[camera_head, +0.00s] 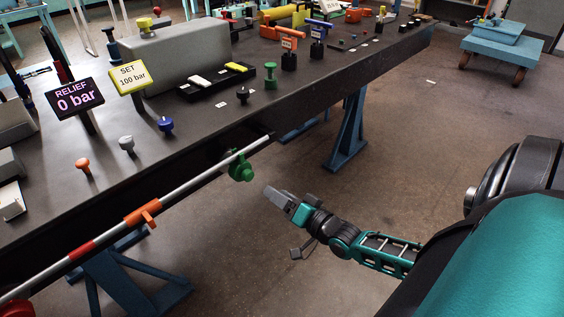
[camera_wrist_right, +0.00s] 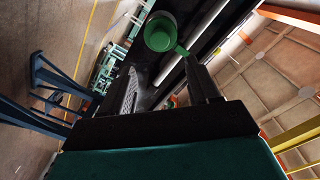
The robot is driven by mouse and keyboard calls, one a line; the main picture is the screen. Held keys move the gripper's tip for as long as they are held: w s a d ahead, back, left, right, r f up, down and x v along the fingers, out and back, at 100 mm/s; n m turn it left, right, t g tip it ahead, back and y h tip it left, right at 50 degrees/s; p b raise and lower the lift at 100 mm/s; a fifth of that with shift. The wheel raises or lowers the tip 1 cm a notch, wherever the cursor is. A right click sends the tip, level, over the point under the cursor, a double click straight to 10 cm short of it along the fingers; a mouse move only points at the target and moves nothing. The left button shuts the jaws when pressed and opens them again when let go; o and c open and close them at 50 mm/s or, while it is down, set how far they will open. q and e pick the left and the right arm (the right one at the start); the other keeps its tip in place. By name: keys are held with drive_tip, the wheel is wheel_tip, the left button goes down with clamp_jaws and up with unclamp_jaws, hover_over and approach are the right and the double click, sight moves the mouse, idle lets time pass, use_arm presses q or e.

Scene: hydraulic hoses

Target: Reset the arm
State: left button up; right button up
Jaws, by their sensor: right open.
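My right gripper (camera_head: 281,203) is in the head view, in free air in front of the bench's front edge. It points up and left, toward a green fitting (camera_head: 240,169) on the silver rail, and looks clear of it. In the right wrist view the right gripper (camera_wrist_right: 165,85) has its two dark fingers apart with nothing held between them. The green fitting shows just beyond the fingertips there (camera_wrist_right: 161,34). My left gripper is not in view.
The dark bench (camera_head: 60,205) carries a RELIEF 0 bar sign (camera_head: 75,98), a SET 100 bar sign (camera_head: 130,77), a grey block (camera_head: 185,55) and several coloured knobs. The silver rail (camera_head: 185,185) runs along its front. Open floor lies between.

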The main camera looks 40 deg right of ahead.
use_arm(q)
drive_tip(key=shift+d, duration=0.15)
use_arm(e)
drive_tip(key=shift+s, duration=0.1)
idle(0.3)
use_arm(q)
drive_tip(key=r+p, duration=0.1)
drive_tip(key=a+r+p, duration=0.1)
drive_tip(key=p, duration=0.1)
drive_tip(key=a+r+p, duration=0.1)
drive_tip(key=p, duration=0.1)
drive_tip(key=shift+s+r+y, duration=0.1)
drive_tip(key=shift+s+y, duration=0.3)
use_arm(e)
drive_tip(key=s+a+n+g, duration=0.3)
drive_tip(key=s+a+n, duration=0.2)
drive_tip(key=a, duration=0.4)
drive_tip(key=s+a+n+g, duration=0.3)
drive_tip(key=s+a+n, duration=0.3)
drive_tip(key=a, duration=0.3)
drive_tip(key=shift+s+a+f+g+y, duration=0.25)
drive_tip(key=shift+s+g+y, duration=0.15)
drive_tip(key=shift+s, duration=0.35)
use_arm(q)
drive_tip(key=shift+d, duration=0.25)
